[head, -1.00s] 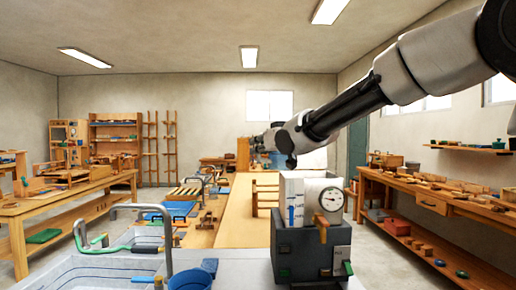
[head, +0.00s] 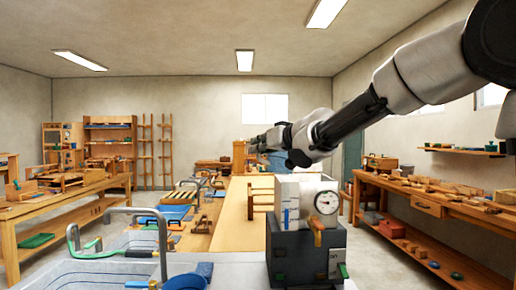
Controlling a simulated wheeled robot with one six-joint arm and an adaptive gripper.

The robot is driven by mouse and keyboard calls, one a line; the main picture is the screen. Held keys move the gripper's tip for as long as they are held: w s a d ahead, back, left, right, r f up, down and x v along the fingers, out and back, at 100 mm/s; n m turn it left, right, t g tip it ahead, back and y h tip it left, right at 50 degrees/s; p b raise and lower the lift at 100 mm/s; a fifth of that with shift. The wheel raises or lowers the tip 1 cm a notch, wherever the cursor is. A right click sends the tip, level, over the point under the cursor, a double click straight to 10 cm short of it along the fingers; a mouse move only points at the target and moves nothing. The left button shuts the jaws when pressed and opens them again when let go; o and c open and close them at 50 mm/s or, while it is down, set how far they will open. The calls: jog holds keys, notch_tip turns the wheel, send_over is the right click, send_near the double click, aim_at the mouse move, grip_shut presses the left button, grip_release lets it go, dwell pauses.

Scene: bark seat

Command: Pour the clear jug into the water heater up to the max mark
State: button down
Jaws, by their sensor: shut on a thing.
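The water heater (head: 305,250) is a dark grey box with a white tank on top, standing at the front right of the near counter. The tank has a blue level scale (head: 287,217) on its left and a round dial (head: 326,202). My gripper (head: 262,141) is small and dark, at the end of my arm, above and left of the tank in the picture. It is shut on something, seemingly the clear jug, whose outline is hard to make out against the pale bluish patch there. The water level inside either vessel cannot be read.
A long wooden bench (head: 232,215) runs away behind. Side benches (head: 440,206) with tools line the room.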

aim_at(261, 134)
jog(key=shift+d+r, duration=0.1)
jog(key=shift+d, duration=0.05)
jog(key=shift+r+m+y, duration=0.3)
jog(key=shift+r+m, duration=0.5)
jog(key=shift+r, duration=0.3)
jog(key=shift+w+r+m, duration=0.1)
jog(key=shift+r+m, duration=0.2)
jog(key=shift+r, duration=0.35)
jog(key=shift+r+m, duration=0.3)
jog(key=shift+r, duration=0.05)
jog(key=shift+d, duration=0.1)
